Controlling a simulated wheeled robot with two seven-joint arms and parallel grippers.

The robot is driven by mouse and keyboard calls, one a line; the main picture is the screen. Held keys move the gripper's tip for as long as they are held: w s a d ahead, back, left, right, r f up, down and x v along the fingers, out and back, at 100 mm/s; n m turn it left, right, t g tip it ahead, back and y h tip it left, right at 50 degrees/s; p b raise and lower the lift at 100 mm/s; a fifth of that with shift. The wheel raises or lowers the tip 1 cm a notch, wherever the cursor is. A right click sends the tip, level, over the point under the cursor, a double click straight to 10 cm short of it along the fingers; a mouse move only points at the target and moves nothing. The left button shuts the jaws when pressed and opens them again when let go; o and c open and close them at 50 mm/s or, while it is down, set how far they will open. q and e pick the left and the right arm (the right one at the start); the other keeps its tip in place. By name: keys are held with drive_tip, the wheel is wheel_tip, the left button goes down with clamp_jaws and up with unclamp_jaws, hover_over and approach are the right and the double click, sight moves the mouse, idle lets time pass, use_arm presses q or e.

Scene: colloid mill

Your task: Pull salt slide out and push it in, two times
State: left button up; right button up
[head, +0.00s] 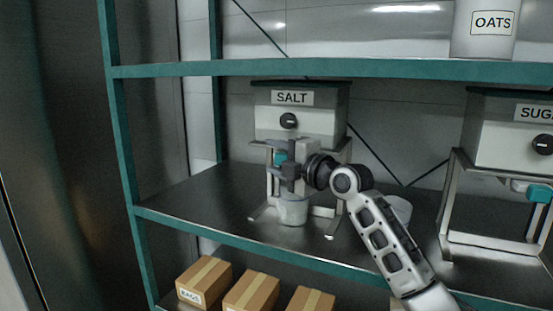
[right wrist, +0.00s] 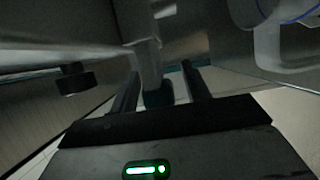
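The salt dispenser (head: 292,122) is a grey box with a SALT label and a black knob, standing on a metal frame on the shelf. Its teal slide handle (head: 280,158) shows under the box, partly hidden by my right gripper (head: 284,166). In the right wrist view the teal handle (right wrist: 158,95) lies between the two dark fingers of the right gripper (right wrist: 160,85), which stand apart with a gap visible beside it. A whitish cup (head: 292,210) stands below the gripper, under the dispenser. How far out the slide is, I cannot tell. My left gripper is not in view.
A sugar dispenser (head: 505,140) on a similar frame stands at the right. Another light cup (head: 398,208) is partly behind my right arm. An OATS container (head: 484,30) stands on the upper shelf. Boxes (head: 250,292) sit below. The shelf (head: 190,197) left of the salt frame is clear.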

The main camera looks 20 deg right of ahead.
drive_tip(key=shift+s+d, duration=0.1)
drive_tip(key=shift+s, duration=0.15)
use_arm(q)
drive_tip(key=b, duration=0.2)
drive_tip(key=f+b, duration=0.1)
drive_tip(key=b, duration=0.1)
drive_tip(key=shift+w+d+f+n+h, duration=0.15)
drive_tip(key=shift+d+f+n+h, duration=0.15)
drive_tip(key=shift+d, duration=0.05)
use_arm(e)
drive_tip(key=v, duration=1.5)
drive_tip(key=shift+s, duration=0.2)
